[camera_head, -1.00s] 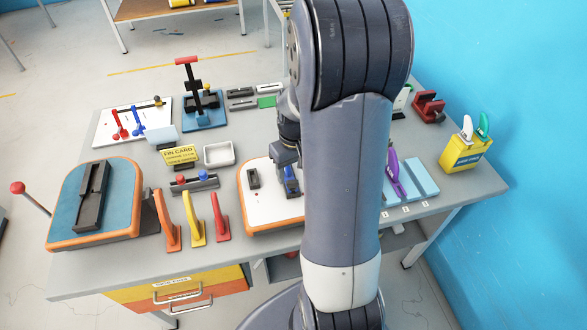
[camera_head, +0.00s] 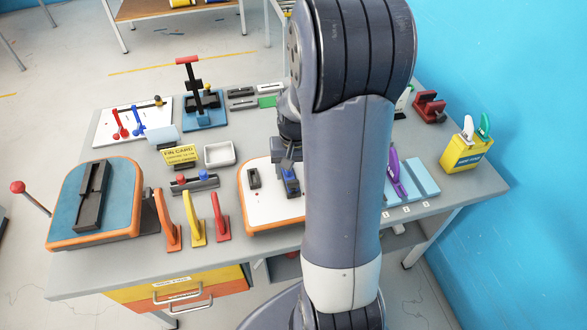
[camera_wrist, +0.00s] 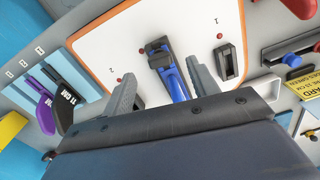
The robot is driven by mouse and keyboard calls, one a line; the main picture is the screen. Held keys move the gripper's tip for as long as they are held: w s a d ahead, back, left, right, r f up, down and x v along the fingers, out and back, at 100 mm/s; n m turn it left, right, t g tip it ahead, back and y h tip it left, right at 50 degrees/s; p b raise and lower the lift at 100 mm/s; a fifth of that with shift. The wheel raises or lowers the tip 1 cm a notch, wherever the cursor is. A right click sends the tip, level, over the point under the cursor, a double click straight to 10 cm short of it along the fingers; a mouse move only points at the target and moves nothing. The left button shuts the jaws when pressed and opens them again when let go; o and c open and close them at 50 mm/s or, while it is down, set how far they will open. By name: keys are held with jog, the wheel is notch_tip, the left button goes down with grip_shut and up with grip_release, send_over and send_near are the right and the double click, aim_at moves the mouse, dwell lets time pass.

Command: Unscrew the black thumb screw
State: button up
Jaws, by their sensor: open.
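A blue fin (camera_wrist: 178,84) with a dark block at one end (camera_wrist: 158,52) is seated on the white face of an orange-rimmed board (camera_wrist: 100,35). The fin also shows in the head view (camera_head: 291,183), near the board's right part, beside my arm. I cannot clearly make out a separate black thumb screw; a small black part at the dark block's end may be it. My gripper (camera_wrist: 161,70) is open and empty, its two grey fingers on either side of the fin in the wrist view and apart from it. In the head view my gripper (camera_head: 284,155) is just behind the fin, partly hidden by my arm.
A black slotted box (camera_head: 253,178) stands on the board's left. Orange, yellow and red fins (camera_head: 195,220) stand left of the board. A light blue rack with a purple fin (camera_head: 396,175) is on the right. A white tray (camera_head: 219,154) lies behind.

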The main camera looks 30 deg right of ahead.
aim_at(294, 182)
jog(key=shift+f, duration=0.15)
jog(key=shift+f+b, duration=2)
jog(key=shift+f, duration=0.25)
jog(key=c, duration=1.2)
jog(key=shift+o, duration=0.2)
jog(key=shift+n, duration=1.7)
jog(key=shift+n, duration=0.5)
jog(key=shift+d+n, duration=0.1)
jog(key=shift+n, duration=1.1)
